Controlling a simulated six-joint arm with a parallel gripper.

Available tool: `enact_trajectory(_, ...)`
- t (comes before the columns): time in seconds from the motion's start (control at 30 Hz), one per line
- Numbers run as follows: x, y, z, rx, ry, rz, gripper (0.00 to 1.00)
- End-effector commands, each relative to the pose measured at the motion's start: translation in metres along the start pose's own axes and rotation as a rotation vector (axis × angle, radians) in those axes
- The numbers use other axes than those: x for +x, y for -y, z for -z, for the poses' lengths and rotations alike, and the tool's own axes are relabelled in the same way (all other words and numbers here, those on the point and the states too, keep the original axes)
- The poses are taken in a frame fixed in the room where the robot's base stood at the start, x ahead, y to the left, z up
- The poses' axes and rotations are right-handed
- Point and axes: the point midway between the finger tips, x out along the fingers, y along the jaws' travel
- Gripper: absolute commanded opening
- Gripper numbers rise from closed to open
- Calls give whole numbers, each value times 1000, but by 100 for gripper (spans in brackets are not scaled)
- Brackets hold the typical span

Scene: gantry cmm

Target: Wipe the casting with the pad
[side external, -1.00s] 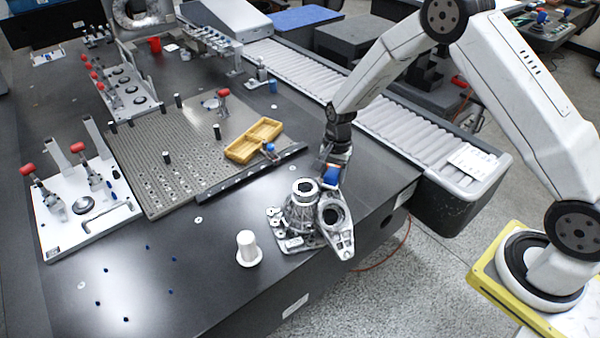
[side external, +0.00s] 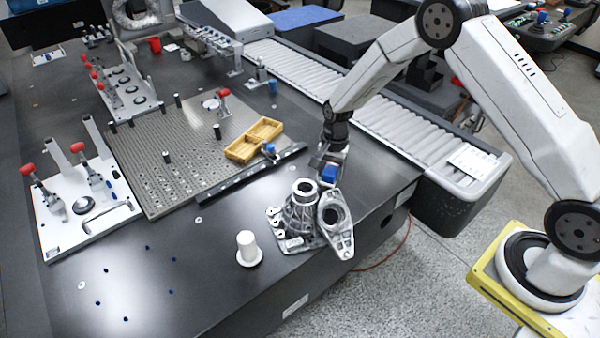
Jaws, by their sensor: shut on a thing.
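The grey metal casting (side external: 301,213) stands on the dark table near its right front edge, with a round open top and a flanged plate-like part (side external: 334,222) leaning at its right. My gripper (side external: 329,170) points down just behind and above the casting's upper right side. It is shut on a blue pad (side external: 329,175). The pad appears close to the top of the flanged part; I cannot tell whether it touches. The finger details are too small to see clearly.
A white cylinder on a round base (side external: 247,248) stands left of the casting. A perforated plate (side external: 165,165) with a yellow tray (side external: 240,150) lies behind. A white clamp fixture (side external: 85,205) is at left. A roller conveyor (side external: 400,130) runs behind the arm.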

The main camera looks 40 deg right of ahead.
Motion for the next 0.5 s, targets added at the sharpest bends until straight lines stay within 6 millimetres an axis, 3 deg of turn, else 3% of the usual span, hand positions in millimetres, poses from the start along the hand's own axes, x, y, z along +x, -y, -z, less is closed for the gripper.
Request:
enact_trajectory(0.2, 1, -11, -11, -1, 1, -2, 10)
enact_trajectory(0.5, 0, 4, 4, 0, 0, -1, 10)
